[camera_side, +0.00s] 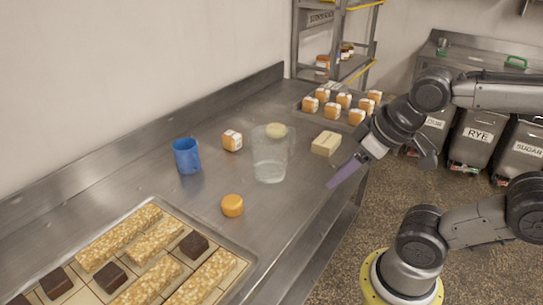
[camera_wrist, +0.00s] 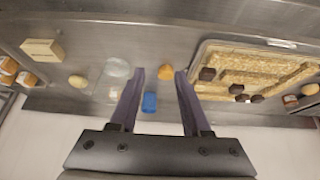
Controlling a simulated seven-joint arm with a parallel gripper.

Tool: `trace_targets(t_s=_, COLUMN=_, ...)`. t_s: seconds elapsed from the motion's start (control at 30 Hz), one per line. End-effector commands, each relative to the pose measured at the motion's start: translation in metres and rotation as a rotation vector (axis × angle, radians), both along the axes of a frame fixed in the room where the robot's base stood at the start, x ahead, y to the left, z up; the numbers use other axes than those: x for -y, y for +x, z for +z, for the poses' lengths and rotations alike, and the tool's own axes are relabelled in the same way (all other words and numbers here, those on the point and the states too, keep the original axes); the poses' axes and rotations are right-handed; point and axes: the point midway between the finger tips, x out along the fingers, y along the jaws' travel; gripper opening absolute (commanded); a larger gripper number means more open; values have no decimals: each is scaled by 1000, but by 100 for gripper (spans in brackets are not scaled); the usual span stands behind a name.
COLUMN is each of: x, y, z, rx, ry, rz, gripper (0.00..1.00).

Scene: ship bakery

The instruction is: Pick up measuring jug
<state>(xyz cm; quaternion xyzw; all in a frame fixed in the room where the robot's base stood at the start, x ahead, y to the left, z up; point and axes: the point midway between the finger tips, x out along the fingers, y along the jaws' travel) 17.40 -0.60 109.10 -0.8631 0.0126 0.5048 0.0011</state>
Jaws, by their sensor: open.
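The measuring jug (camera_side: 269,160) is clear and stands upright on the steel counter, with its handle toward the right in the side view. In the wrist view its round rim (camera_wrist: 116,67) lies left of my fingers. My gripper (camera_side: 343,174) is right of the jug and apart from it, near the counter's front edge. In the wrist view its two purple fingers (camera_wrist: 160,74) are spread with nothing held between them.
Near the jug are an orange round item (camera_side: 232,205), a blue cup (camera_side: 187,156), an orange-and-white jar (camera_side: 232,140), a pale block (camera_side: 326,143) and a yellowish round item (camera_side: 276,130) seen behind the jug's rim. A tray (camera_side: 243,253) of bars fills the near counter.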

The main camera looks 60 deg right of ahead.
Motion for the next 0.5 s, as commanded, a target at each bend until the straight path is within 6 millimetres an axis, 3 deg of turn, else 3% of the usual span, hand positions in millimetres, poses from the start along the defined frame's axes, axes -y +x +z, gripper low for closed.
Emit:
trace_targets(t_s=0.17, x=40, y=49, z=-10, rx=84, ry=-65, rz=-119, gripper=47)
trace_targets(t_s=0.3, x=86, y=93, z=-21, rx=186, ry=-129, rz=-207, gripper=47)
trace_targets(t_s=0.5, x=146, y=135, z=-45, rx=331, ry=-178, rz=-275, gripper=47)
